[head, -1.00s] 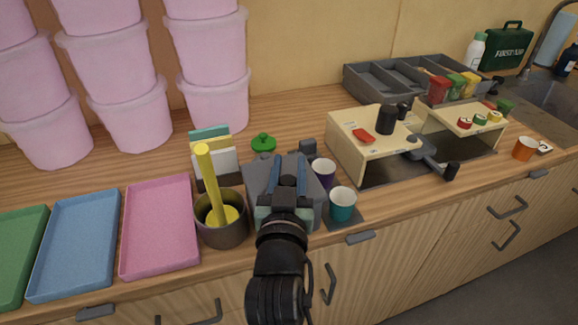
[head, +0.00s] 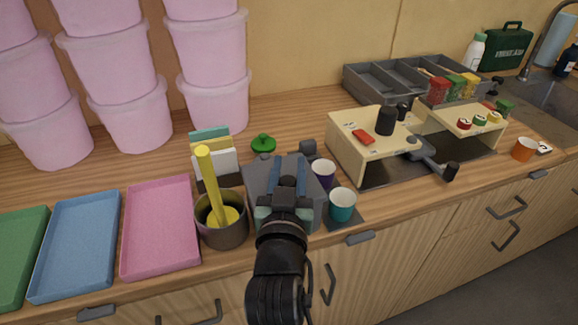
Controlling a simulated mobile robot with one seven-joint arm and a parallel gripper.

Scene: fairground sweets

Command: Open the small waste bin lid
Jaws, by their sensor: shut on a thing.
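A grey box-shaped thing (head: 256,179), which looks like the small waste bin, stands near the counter's front edge in the head view. My gripper (head: 288,174) is right over it, and the wrist covers much of its front and top. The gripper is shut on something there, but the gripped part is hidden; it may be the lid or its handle. I cannot tell whether the lid is raised.
A brown pot (head: 222,232) with a yellow stick is close on the left. A purple cup (head: 323,174) and a teal cup (head: 342,206) are close on the right. A green-knobbed thing (head: 263,144) is behind. A cream appliance (head: 352,150) stands further right.

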